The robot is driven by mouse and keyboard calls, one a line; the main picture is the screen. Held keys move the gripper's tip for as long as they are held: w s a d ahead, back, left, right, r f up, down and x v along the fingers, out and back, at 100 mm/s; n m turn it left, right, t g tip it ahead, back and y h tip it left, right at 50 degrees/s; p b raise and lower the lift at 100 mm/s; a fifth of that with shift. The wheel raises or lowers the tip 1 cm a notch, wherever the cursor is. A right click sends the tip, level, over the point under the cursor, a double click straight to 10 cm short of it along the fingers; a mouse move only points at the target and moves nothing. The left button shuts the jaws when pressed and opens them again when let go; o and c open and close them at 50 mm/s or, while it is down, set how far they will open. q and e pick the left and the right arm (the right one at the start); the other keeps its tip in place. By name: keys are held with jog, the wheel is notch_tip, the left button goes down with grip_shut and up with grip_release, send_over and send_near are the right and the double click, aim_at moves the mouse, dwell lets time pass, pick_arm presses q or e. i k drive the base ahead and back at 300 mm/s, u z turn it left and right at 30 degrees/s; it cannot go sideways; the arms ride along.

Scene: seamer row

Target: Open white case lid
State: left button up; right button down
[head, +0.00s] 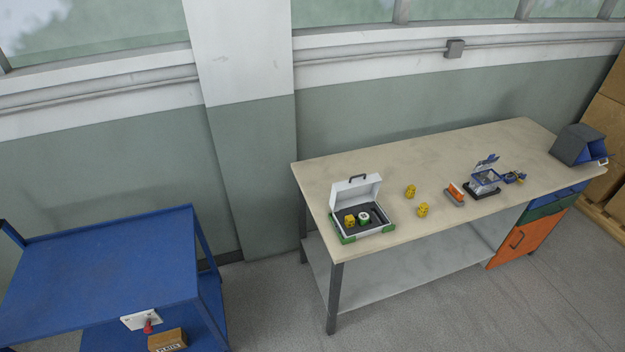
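The white case (362,212) sits near the left end of the workbench. Its white lid (356,188), with a dark handle on top, stands raised and tilted back. The case has green corners and a dark insert. Neither of my grippers shows in the head view.
The workbench (450,148) carries two yellow pieces (423,210), an orange-and-grey item (455,195), a small blue-and-grey device (485,180) and a dark bin (579,146). A blue cart (105,265) stands at left, with a cardboard box (167,341). Grey floor lies between.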

aim_at(362, 189)
jog(key=z, duration=0.9)
jog(key=k, duration=0.1)
jog(key=u, duration=1.55)
jog(key=i, duration=0.7)
jog(key=z, duration=0.65)
